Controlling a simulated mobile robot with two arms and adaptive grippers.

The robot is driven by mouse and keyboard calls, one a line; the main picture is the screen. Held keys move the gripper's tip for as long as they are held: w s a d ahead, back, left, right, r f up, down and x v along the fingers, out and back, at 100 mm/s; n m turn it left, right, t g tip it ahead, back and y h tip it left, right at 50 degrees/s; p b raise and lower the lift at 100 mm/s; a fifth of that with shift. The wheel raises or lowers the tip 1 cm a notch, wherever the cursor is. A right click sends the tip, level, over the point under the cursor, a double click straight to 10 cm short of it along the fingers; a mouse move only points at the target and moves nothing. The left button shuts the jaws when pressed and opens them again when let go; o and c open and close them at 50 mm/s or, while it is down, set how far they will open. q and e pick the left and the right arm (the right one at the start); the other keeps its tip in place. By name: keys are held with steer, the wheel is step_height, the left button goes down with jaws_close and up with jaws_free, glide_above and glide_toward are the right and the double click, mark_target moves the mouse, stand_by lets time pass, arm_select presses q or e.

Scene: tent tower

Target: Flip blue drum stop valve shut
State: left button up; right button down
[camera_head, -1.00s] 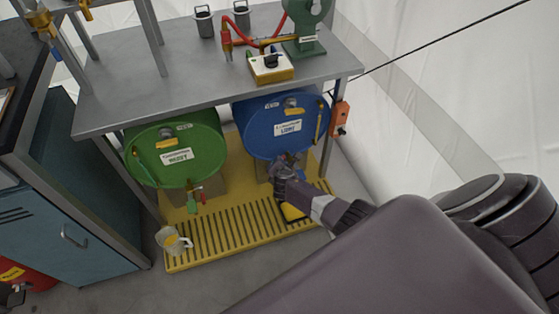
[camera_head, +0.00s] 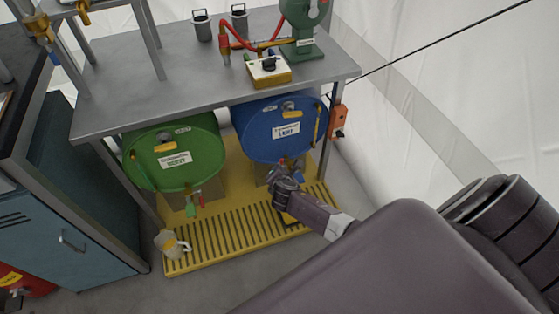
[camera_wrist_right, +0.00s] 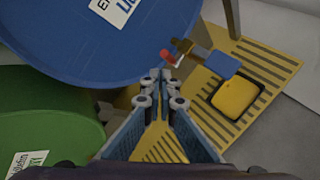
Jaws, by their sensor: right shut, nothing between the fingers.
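The blue drum (camera_head: 280,128) lies on its side under the bench, and it fills the upper left of the right wrist view (camera_wrist_right: 95,40). Its stop valve shows below it in the wrist view as a brass body (camera_wrist_right: 183,47) with a red end and a flat blue lever (camera_wrist_right: 222,64) sticking out to the right. My right gripper (camera_wrist_right: 161,76) is shut and empty, its fingertips just below and left of the red end, apparently apart from it. In the head view the right gripper (camera_head: 277,176) is under the drum's front and partly hides the valve. My left gripper is out of view.
A green drum (camera_head: 176,150) with its own valve lies to the left. The slatted yellow tray (camera_head: 225,238) is below, with a jug (camera_head: 170,243) at left and a yellow container (camera_wrist_right: 237,97) near the valve. The grey bench top (camera_head: 190,75) overhangs the drums.

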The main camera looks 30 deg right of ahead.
steer(key=shift+v, duration=1.05)
